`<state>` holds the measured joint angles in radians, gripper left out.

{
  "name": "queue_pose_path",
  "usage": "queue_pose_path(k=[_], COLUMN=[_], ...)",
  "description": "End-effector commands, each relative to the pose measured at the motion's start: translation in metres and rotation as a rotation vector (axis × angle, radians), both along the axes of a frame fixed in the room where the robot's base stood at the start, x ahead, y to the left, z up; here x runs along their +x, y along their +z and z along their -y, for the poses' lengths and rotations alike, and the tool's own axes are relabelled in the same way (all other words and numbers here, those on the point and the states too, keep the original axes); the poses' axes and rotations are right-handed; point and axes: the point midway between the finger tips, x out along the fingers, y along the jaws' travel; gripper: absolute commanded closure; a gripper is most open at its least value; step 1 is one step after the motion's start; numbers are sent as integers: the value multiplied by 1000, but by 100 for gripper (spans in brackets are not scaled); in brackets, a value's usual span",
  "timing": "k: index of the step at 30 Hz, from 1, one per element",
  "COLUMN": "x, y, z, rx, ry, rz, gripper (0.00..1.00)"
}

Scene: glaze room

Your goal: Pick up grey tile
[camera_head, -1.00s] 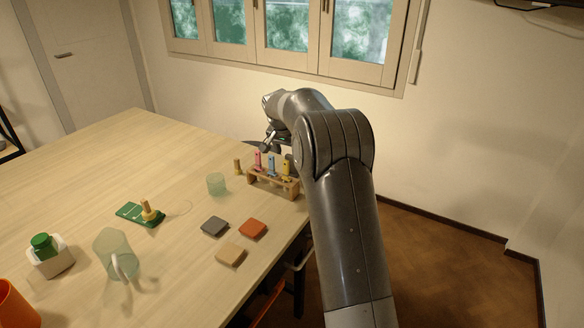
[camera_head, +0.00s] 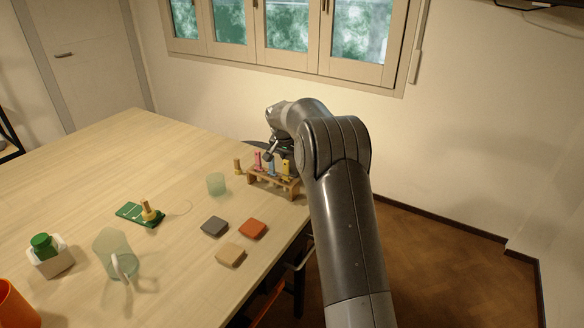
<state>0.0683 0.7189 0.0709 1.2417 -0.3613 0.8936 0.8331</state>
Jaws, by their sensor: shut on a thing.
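The grey tile (camera_head: 214,226) lies flat on the wooden table, left of the orange-red tile (camera_head: 253,229) and behind the beige tile (camera_head: 230,254). My gripper (camera_head: 268,157) is well away from it, at the small wooden rack farther back. It is small in view and partly hidden by its own links. It is shut, seemingly on the blue piece (camera_head: 271,169) standing in the rack, though the contact is too small to see clearly. Nothing covers the grey tile.
The wooden rack (camera_head: 285,191) also holds a pink piece (camera_head: 257,160) and a yellow piece (camera_head: 286,167). A pale green cup (camera_head: 216,184), green board (camera_head: 139,214), glass mug (camera_head: 113,254) and white holder (camera_head: 52,262) stand on the table. The table's right edge is near the tiles.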

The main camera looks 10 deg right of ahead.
Motion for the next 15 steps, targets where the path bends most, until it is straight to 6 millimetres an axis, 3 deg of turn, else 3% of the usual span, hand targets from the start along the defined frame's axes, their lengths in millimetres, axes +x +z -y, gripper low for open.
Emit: queue_pose_path(k=[4,15], x=[0,1], y=[0,7], z=[0,0], rx=[0,0], ry=[0,0], rz=[0,4], gripper=[80,80])
